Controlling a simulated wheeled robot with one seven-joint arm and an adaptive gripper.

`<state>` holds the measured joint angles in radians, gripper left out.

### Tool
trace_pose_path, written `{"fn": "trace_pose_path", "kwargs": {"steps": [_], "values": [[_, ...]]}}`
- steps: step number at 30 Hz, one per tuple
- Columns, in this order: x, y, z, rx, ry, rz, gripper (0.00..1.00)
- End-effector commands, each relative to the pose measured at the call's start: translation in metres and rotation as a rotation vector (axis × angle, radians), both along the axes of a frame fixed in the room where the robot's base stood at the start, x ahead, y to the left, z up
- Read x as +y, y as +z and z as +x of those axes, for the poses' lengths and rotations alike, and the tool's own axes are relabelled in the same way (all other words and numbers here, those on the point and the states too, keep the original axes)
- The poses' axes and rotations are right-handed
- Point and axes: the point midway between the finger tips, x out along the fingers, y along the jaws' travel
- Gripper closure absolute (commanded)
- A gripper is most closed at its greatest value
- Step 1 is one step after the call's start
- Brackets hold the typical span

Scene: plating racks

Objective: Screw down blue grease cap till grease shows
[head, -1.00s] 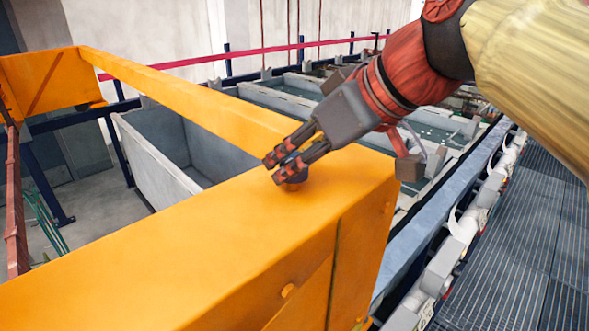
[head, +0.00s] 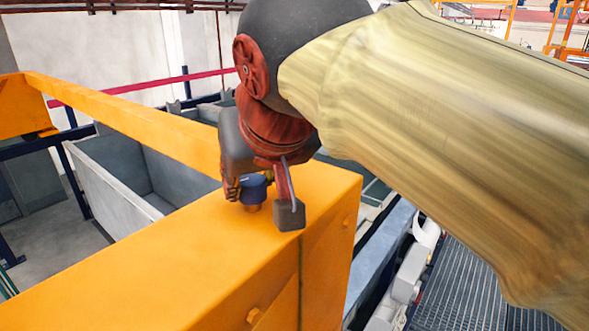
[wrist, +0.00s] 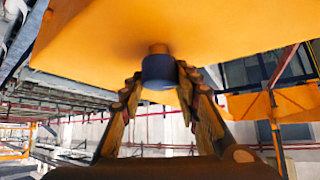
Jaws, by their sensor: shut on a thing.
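The blue grease cap (head: 252,188) sits upright on a short orange-brown stem on top of the orange beam, near its right end. In the wrist view the cap (wrist: 158,72) shows between the two fingertips, with the stem and beam above it in the picture. My gripper (head: 249,184) points down at the cap and is shut on it, one finger on each side. The fingers also show in the wrist view (wrist: 158,84). I cannot make out any grease around the cap.
The orange beam (head: 180,255) runs along the front, with another orange bar joining it from the back left. A grey open tank (head: 110,165) lies behind it. A grated walkway (head: 470,265) is at the lower right.

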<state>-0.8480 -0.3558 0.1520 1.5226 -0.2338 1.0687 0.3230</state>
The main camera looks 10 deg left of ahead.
Motion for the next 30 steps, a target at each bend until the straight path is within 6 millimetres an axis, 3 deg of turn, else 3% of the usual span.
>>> {"fn": "trace_pose_path", "kwargs": {"steps": [11, 12, 21, 30], "values": [[0.0000, -0.0008, -0.0001, 0.001, -0.004, -0.002, 0.93], [-0.0001, -0.0008, -0.0001, 0.001, -0.004, -0.002, 0.67], [0.0000, -0.0008, -0.0001, 0.001, -0.004, -0.002, 0.50], [-0.0002, -0.0001, -0.0005, 0.001, -0.004, -0.002, 0.49]]}}
